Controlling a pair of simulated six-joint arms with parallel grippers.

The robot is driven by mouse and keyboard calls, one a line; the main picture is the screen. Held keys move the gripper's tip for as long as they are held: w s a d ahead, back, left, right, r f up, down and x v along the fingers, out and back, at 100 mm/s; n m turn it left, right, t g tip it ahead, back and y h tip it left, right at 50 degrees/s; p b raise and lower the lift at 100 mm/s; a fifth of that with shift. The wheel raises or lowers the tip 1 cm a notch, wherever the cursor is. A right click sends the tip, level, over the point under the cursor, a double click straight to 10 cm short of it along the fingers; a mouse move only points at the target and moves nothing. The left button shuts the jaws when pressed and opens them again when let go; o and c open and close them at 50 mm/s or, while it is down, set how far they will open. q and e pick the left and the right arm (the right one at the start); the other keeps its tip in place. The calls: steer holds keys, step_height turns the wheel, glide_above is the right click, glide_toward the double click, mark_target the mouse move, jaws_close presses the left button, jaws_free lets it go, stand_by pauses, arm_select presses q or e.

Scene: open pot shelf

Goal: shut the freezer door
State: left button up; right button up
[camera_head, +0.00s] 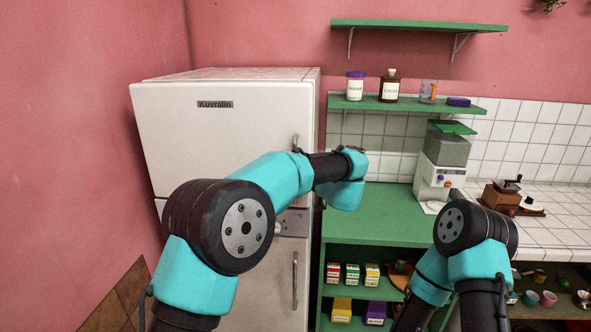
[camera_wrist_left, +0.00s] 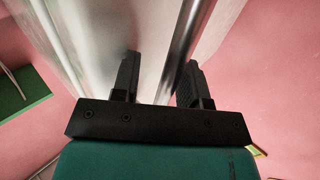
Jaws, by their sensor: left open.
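The white freezer door (camera_head: 220,130) is the upper front panel of the fridge, with a nameplate. In the head view no clear gap shows, but my arm covers its lower right part, so I cannot tell if it is fully shut. Its upright handle (camera_head: 296,141) is near the right edge. My left arm reaches to that edge, its fingers hidden there. In the left wrist view my left gripper (camera_wrist_left: 160,82) is open, with a metal bar (camera_wrist_left: 183,42) running between and beyond its fingers; contact is unclear. My right gripper is out of view.
The lower fridge door with its handle (camera_head: 295,280) is below. A green counter (camera_head: 375,215) stands to the right, with a grinder-like machine (camera_head: 440,165) on it. Green wall shelves (camera_head: 410,107) hold jars. My right arm's elbow is at the lower right.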

arm_select(q)
steer(key=shift+s+f, duration=0.1)
steer(key=v, duration=1.7)
steer(key=shift+s, duration=0.1)
